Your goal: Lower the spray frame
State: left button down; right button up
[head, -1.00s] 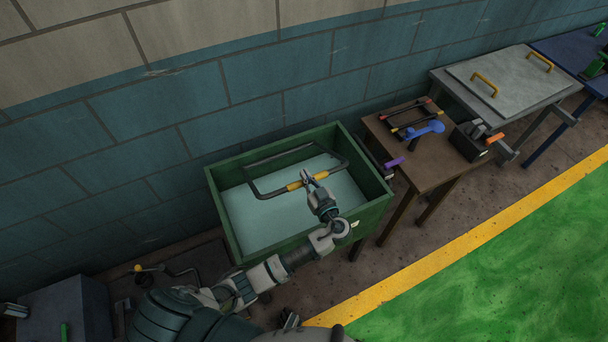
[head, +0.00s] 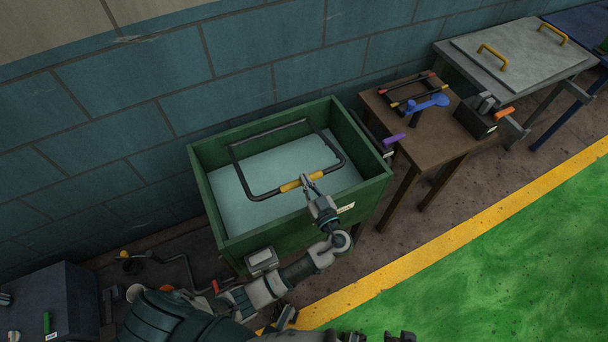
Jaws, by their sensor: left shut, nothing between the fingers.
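The spray frame (head: 238,166) is a dark rectangular tube loop with a yellow grip (head: 297,183) on its front bar. It lies across the opening of the green tub (head: 295,223), over a pale blue surface. I cannot tell whether it rests on anything. My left gripper (head: 310,181) is shut at the right end of the yellow grip, with nothing held between its fingers. I cannot tell if it touches the bar. Dark parts at the bottom edge may be my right gripper (head: 378,338), mostly cut off.
A brown table (head: 428,150) with a blue tool and a dark box stands right of the tub. Beyond it is a grey bench (head: 515,62) with yellow handles. A dark box (head: 50,300) stands at lower left. The green floor (head: 500,270) is clear.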

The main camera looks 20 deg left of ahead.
jog(key=shift+w+a+r+t+b, duration=0.1)
jog(key=shift+w+a+t, duration=0.25)
jog(key=shift+w, duration=0.25)
jog(key=shift+w+a+r+t+b, duration=0.1)
jog(key=shift+w+a+t, duration=0.2)
jog(key=shift+w, duration=0.25)
jog(key=shift+w+a+r+t+b, duration=0.1)
jog(key=shift+w+a+t, duration=0.25)
jog(key=shift+w, duration=0.25)
